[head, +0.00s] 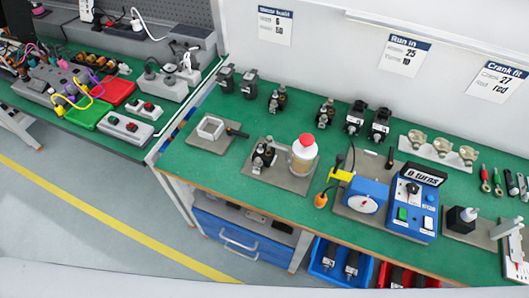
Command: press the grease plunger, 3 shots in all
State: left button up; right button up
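A bottle with a white upper body, a tan lower part and a red top (303,155) stands upright on a grey plate (291,183) on the green bench. It looks like the grease dispenser, and the red top (307,139) looks like its plunger. A small dark motor-like unit (264,155) stands on the same plate, just left of the bottle. Nothing touches the red top. Neither of my grippers is in view.
A blue control box (412,205) with a "0 turns" display stands right of the bottle, beside a round dial unit (363,200) and a yellow clamp (341,175). A white square frame (210,127) lies to the left. The bench front below the bottle is clear.

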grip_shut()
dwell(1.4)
